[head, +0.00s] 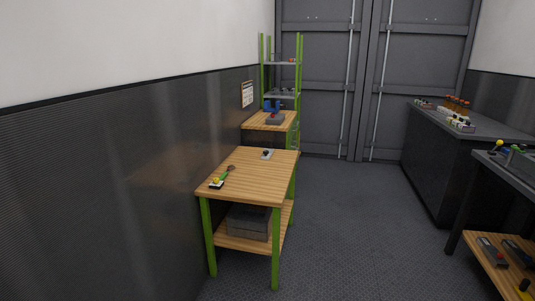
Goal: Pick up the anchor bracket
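I cannot tell for sure which thing is the anchor bracket; the items are small from here. On the wooden table with green legs (255,185), a small grey piece with a dark part (267,155) lies near the back. Near the table's front left corner lies a dark and white piece with a yellow top (216,183). A thin green tool with a brown end (229,171) lies beside it. My gripper is not in view.
A grey box (249,222) sits on the table's lower shelf. Behind stands a second bench with a blue device (273,111) and green-framed shelves. A dark counter (440,150) and another bench with tools (505,250) stand right. The middle floor (350,220) is clear.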

